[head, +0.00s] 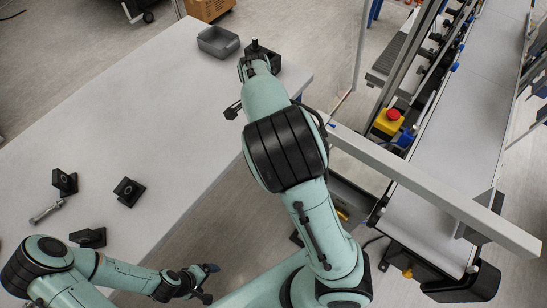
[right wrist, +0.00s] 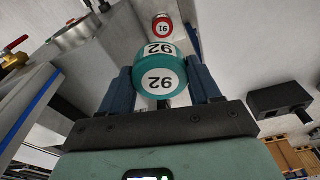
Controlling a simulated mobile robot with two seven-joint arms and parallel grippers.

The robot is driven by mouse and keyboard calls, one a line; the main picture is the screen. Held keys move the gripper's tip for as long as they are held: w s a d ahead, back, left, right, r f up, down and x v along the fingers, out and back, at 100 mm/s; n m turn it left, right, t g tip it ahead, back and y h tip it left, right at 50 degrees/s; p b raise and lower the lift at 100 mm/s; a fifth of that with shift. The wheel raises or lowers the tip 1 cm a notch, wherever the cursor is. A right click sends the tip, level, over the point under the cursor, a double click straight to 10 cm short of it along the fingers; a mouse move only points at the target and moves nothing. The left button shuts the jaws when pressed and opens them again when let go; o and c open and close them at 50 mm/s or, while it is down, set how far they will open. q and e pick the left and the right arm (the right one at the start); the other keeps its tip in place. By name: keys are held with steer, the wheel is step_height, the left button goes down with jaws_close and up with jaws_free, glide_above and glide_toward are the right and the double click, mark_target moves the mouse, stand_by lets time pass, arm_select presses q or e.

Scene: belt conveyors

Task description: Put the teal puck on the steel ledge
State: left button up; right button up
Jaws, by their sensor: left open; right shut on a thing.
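The teal puck (right wrist: 160,75), marked 92, sits between the two dark blue fingers of my right gripper (right wrist: 160,88) in the right wrist view; the gripper is shut on it. In the head view my right arm reaches up to the table's far right end; its fingers and the puck cannot be made out there. My left gripper (head: 207,283) is open and empty at the bottom of the head view, off the table's edge. I cannot pick out the steel ledge for certain in either view.
A red puck (right wrist: 162,26), marked 91, lies beyond the teal one. The pale table (head: 130,110) holds a grey bin (head: 218,41) and several black fixtures, one here (head: 128,191). A conveyor (head: 445,170) with an emergency stop (head: 389,121) stands right. The table's middle is clear.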

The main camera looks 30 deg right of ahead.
steer(key=f, duration=2.4)
steer(key=shift+s, duration=0.25)
steer(key=f, duration=0.3)
steer(key=shift+s+a+f, duration=0.15)
steer(key=shift+s+f, duration=0.1)
steer(key=c, duration=0.4)
steer(key=shift+w+f, duration=0.15)
steer(key=shift+w, duration=0.05)
jaws_close()
steer(key=shift+f, duration=0.1)
steer(key=o, duration=1.5)
jaws_free()
steer(key=shift+r, duration=0.2)
steer(key=r, duration=0.8)
steer(key=a+r, duration=0.1)
steer(key=r, duration=0.3)
steer(key=shift+s+a, duration=0.1)
